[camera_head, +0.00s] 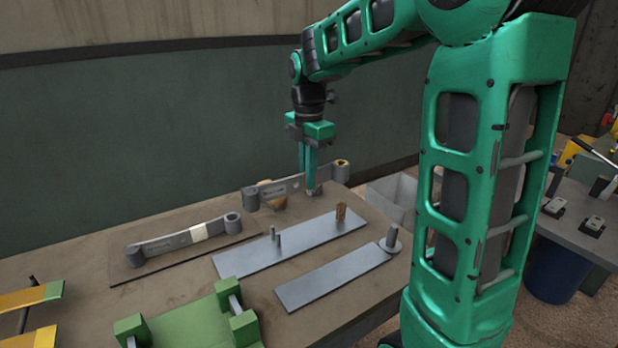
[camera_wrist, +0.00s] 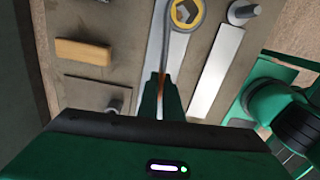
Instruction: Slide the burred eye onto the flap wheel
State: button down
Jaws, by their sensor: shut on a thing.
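My gripper (camera_head: 311,188) is shut on a grey leaf spring (camera_head: 280,188), held on edge above the far part of the bench. Its right end has an eye with a yellow-brown inner ring (camera_head: 341,166), likely the burred eye; in the wrist view this eye (camera_wrist: 175,14) is at the top, ahead of my fingers (camera_wrist: 160,92). The other end has a grey eye (camera_head: 250,199). The flap wheel (camera_head: 341,213) looks like a short brown upright cylinder on the far end of a grey plate. The eye is apart from it in the head view. I cannot make out the wheel in the wrist view.
A second leaf spring (camera_head: 185,239) with white tape lies on a dark mat. A thin pin (camera_head: 273,234) stands on the wheel's plate (camera_head: 235,266). Another plate (camera_head: 320,284) carries a post with a washer (camera_head: 391,241). A green fixture (camera_head: 185,326) is nearest; a wooden block (camera_wrist: 83,52) lies left.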

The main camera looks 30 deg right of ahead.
jog(key=shift+d, duration=0.4)
jog(key=shift+d+f, duration=0.1)
send_over(312, 230)
jog(key=shift+w+f, duration=0.15)
jog(key=shift+f, duration=2.6)
jog(key=shift+f, duration=3.85)
dwell(0.4)
jog(key=c, duration=1.9)
grip_release()
jog(key=shift+o, duration=0.2)
